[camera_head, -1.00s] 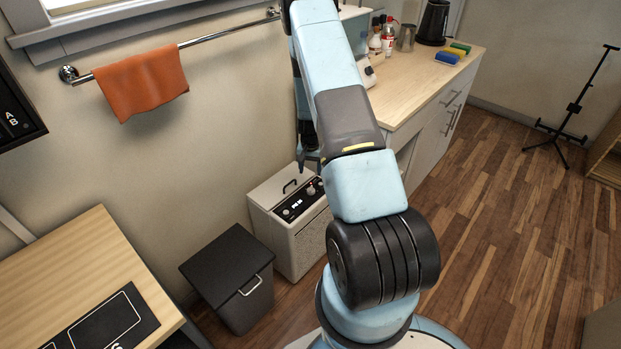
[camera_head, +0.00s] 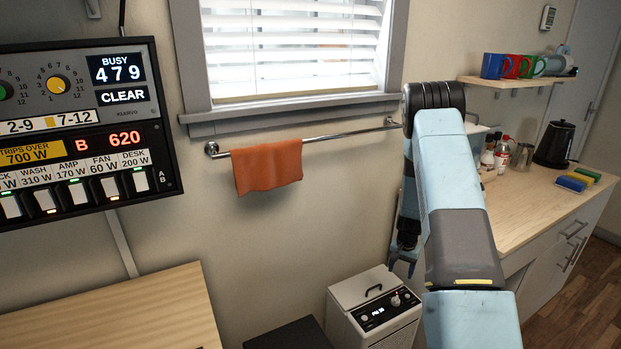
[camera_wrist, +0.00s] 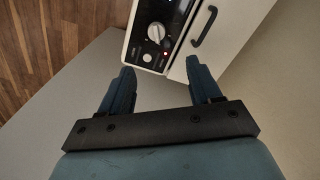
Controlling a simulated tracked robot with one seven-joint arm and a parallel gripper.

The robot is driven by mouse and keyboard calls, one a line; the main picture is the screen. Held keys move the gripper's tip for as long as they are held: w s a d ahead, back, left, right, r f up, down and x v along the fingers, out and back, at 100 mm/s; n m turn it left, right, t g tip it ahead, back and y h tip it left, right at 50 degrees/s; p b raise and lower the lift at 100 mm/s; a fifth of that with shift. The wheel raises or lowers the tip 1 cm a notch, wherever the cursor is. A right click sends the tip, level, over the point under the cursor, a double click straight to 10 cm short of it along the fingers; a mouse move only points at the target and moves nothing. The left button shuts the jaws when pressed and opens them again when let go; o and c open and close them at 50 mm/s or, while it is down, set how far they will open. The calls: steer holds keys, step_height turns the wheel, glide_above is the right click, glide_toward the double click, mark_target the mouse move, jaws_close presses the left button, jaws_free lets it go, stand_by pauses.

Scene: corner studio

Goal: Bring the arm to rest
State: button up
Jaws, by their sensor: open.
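My arm (camera_head: 455,190) rises in front of the wall and bends at a dark joint, with its far part hanging down behind. My gripper (camera_head: 404,268) hangs above the white box-shaped appliance (camera_head: 375,335). In the wrist view, my gripper (camera_wrist: 160,77) is open, its two blue fingers apart with nothing between them. The appliance (camera_wrist: 210,45) lies beyond the fingertips there, showing its knob, a small red light and a dark handle.
An orange towel (camera_head: 267,167) hangs on a rail (camera_head: 340,135) beneath the window. A control panel (camera_head: 80,125) is at left above a wooden desk (camera_head: 130,310). A counter (camera_head: 535,210) with bottles and a kettle (camera_head: 554,144) stands right. A dark bin (camera_head: 290,335) sits beside the appliance.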

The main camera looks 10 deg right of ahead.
steer(key=s+a+r+n+t, duration=0.15)
steer(key=a+r, duration=0.25)
steer(key=r, duration=0.7)
steer(key=s+a+r+n, duration=0.1)
steer(key=s+a+r, duration=0.25)
steer(key=r, duration=0.85)
steer(key=s+a+r+n+t, duration=0.15)
steer(key=a+r, duration=0.25)
steer(key=r, duration=0.7)
steer(key=s+a+r+n+t, duration=0.15)
steer(key=s+a+r, duration=0.35)
steer(key=s+r, duration=0.65)
steer(key=s+a+r+n, duration=0.1)
steer(key=s+r, duration=0.1)
steer(key=s, duration=0.6)
steer(key=s+a+r+n+t, duration=0.1)
steer(key=s+r, duration=0.1)
steer(key=s, duration=0.6)
steer(key=shift+s+a+r, duration=0.15)
steer(key=shift+s+a, duration=0.2)
steer(key=shift+a, duration=0.05)
